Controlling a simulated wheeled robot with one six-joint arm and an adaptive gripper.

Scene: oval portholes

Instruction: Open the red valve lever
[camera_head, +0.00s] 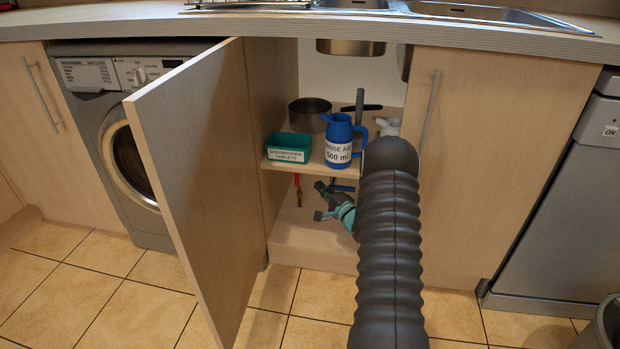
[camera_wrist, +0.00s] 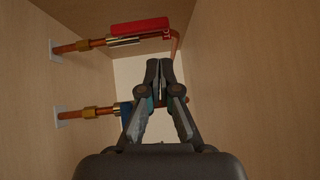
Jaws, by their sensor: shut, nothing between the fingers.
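The red valve lever (camera_head: 297,182) shows in the head view as a small upright red strip below the shelf, left of my gripper (camera_head: 320,201). In the wrist view the red lever (camera_wrist: 139,26) lies along the upper copper pipe, above and slightly left of the fingertips in the picture. My gripper (camera_wrist: 159,66) is shut and empty inside the cupboard, apart from the red lever. A blue lever (camera_wrist: 126,112) sits on the lower pipe, partly hidden behind my left finger.
The shelf (camera_head: 277,167) above my gripper holds a green tablets box (camera_head: 289,147), a blue rinse aid jug (camera_head: 339,143) and a pot (camera_head: 309,114). The open cupboard door (camera_head: 205,185) stands at the left. Wooden walls flank the pipes closely.

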